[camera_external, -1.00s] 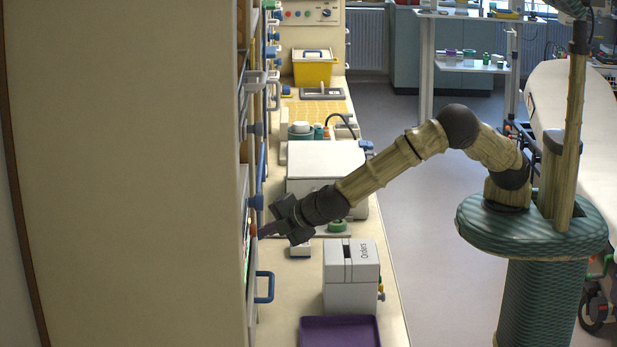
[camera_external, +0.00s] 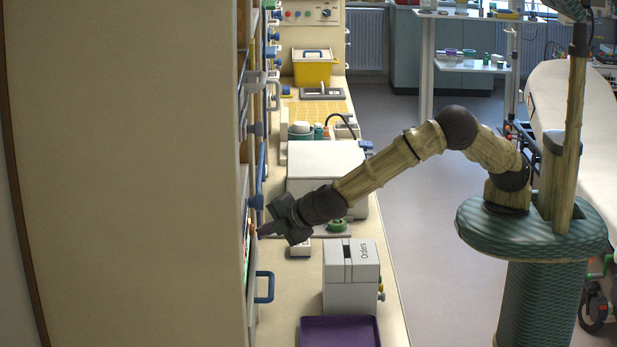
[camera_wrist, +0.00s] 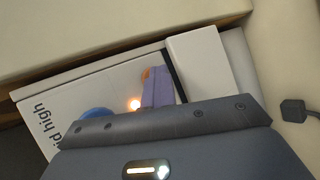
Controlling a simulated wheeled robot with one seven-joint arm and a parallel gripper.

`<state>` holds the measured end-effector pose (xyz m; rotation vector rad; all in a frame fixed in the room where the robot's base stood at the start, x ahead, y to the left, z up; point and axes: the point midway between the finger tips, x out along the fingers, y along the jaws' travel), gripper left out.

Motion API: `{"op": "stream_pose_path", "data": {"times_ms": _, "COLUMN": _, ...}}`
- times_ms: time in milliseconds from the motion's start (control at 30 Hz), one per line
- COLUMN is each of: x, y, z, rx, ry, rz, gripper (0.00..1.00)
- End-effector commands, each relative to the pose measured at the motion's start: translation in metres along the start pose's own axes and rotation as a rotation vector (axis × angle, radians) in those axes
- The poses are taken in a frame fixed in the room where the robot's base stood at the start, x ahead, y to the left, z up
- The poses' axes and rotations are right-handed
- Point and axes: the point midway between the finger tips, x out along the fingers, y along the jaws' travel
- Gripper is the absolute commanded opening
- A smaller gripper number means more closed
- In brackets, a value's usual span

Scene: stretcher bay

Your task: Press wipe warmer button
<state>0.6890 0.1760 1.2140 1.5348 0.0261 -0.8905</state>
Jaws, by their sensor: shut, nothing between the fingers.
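The wipe warmer seems to be the appliance set in the left-hand cabinet; its front (camera_external: 249,250) shows edge-on in the external view, with small red and green spots. In the wrist view its white face (camera_wrist: 85,95) carries lettering ending in "id high", a blue round knob (camera_wrist: 97,114) and a glowing orange light (camera_wrist: 135,104). My gripper (camera_external: 262,230) is shut and empty, its tip at or very close to that front. Its purplish fingers (camera_wrist: 158,88) lie over the panel just right of the light. I cannot tell whether they touch, and no separate button is clear.
A blue handle (camera_external: 264,287) juts from the cabinet under the warmer. Floor between counter and stretcher (camera_external: 575,110) is clear.

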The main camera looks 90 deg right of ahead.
Motion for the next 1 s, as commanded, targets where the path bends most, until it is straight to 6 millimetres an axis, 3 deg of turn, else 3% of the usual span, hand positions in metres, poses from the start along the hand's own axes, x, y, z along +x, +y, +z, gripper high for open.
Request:
{"op": "stream_pose_path", "data": {"times_ms": 467, "x": -0.003, "y": -0.004, "z": 0.002, "rx": 0.0, "ry": 0.001, "rz": 0.0, "gripper": 0.0}}
{"op": "stream_pose_path", "data": {"times_ms": 1000, "x": -0.032, "y": -0.027, "z": 0.023, "rx": 0.0, "ry": 0.001, "rz": -0.001, "gripper": 0.0}}
